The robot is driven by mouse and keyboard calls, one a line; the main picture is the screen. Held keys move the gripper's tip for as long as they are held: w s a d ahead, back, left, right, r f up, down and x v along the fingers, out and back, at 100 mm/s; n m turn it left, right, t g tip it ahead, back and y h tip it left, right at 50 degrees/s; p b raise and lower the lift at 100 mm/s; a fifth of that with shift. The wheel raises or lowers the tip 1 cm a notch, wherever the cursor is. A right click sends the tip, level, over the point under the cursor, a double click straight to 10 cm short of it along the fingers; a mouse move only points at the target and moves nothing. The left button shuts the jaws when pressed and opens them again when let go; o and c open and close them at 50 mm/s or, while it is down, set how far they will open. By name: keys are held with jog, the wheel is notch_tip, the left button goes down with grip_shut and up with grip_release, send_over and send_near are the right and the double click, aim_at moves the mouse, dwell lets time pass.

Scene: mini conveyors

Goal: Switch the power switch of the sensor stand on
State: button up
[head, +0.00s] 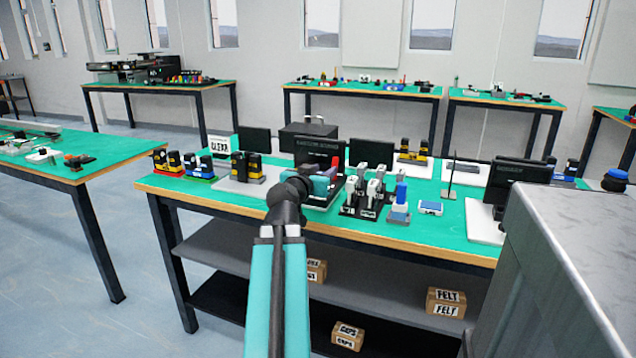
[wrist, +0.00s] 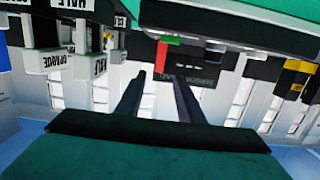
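I cannot tell for sure which item is the sensor stand, and no power switch can be made out. A dark machine box (head: 308,140) with a small pale label stands at the back of the middle table; it also shows upside down in the wrist view (wrist: 195,75). A red part (wrist: 168,41) shows near it. A thin upright post (head: 451,175) stands on a white plate to the right. In the head view my arm's end is over the table's middle, partly hiding what lies there.
The middle table (head: 226,206) is crowded. Labelled grey holders (head: 368,195) stand right of my arm's end, with a blue-topped block (head: 400,197) beside them. Black and yellow parts (head: 246,166) stand to the left. A grey cabinet (head: 575,255) fills the right foreground. Floor is free at left.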

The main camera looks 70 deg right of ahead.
jog(key=shift+a+f+b, duration=0.2)
jog(key=shift+b, duration=0.35)
jog(key=shift+w+a+r+b, duration=0.15)
jog(key=shift+a+b, duration=0.3)
jog(key=shift+a, duration=0.25)
jog(key=shift+w+a+r+b, duration=0.15)
jog(key=shift+a+b, duration=0.25)
jog(key=shift+a, duration=0.3)
jog(key=shift+s, duration=0.1)
